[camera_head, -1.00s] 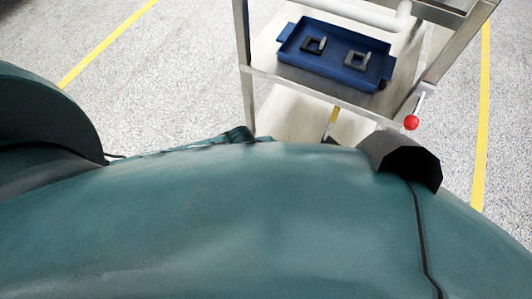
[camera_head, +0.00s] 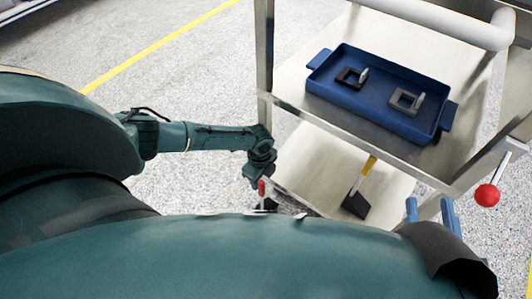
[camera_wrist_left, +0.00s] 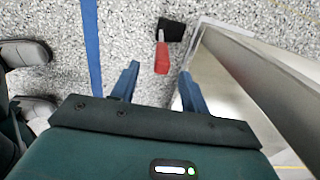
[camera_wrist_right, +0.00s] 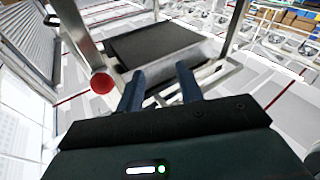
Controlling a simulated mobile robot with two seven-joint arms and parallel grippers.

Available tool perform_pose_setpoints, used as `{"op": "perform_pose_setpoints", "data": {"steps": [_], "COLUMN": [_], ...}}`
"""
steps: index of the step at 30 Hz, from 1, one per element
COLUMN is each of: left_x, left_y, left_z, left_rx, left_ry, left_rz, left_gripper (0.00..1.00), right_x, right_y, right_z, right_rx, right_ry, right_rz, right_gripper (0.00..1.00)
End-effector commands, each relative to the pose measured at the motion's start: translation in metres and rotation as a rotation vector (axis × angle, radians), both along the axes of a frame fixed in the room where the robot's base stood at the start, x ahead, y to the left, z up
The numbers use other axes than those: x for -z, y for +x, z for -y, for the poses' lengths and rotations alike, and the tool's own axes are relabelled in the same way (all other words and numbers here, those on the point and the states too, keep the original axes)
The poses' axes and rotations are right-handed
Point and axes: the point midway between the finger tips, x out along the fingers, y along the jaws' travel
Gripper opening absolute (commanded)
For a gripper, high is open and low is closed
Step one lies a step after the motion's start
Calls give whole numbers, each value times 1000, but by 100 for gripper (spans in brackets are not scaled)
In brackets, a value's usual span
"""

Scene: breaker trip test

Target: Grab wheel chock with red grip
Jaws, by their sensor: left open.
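The wheel chock with the red grip (camera_head: 262,188) stands by the cart's near left corner in the head view, its black body partly hidden. In the left wrist view this chock (camera_wrist_left: 162,58) is on the speckled floor beside the cart, its red grip pointing toward my gripper. My left gripper (camera_wrist_left: 159,74) is open and empty, its fingers to either side of the grip's line. Its arm reaches down above the chock in the head view. My right gripper (camera_wrist_right: 160,72) is open and empty near the cart's right side, its blue fingers also showing in the head view (camera_head: 430,208).
The metal cart (camera_head: 330,125) holds a blue tray (camera_head: 375,112) with two small bracket-like parts. A second chock with a yellow grip (camera_head: 364,178) is on the lower level. A red-knobbed lever (camera_head: 487,195) sticks out at the right. Floor left of the cart is open.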

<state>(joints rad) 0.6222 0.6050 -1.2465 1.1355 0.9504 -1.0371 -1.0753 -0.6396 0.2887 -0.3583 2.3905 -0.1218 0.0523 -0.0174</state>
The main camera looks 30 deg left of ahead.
Motion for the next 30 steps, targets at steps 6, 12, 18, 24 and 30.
{"op": "perform_pose_setpoints", "data": {"steps": [6,12,18,24,30], "left_x": [18,49,53,53,53], "left_y": [1,2,2,2,2], "left_z": [1,1,1,1,1], "left_rx": [-1,-1,-1,-1,-1], "left_ry": [-1,0,-2,-1,-1], "left_rz": [2,1,2,2,2], "left_gripper": [45,45,45,36,20], "right_x": [5,11,-3,-5,-2], "right_y": [0,1,1,0,0], "right_z": [-2,-5,-6,-6,-7], "right_rx": [-9,-28,-44,-48,-48], "right_ry": [27,81,100,96,93], "right_rz": [1,-8,10,16,12], "right_gripper": [36,36,36,36,36]}}
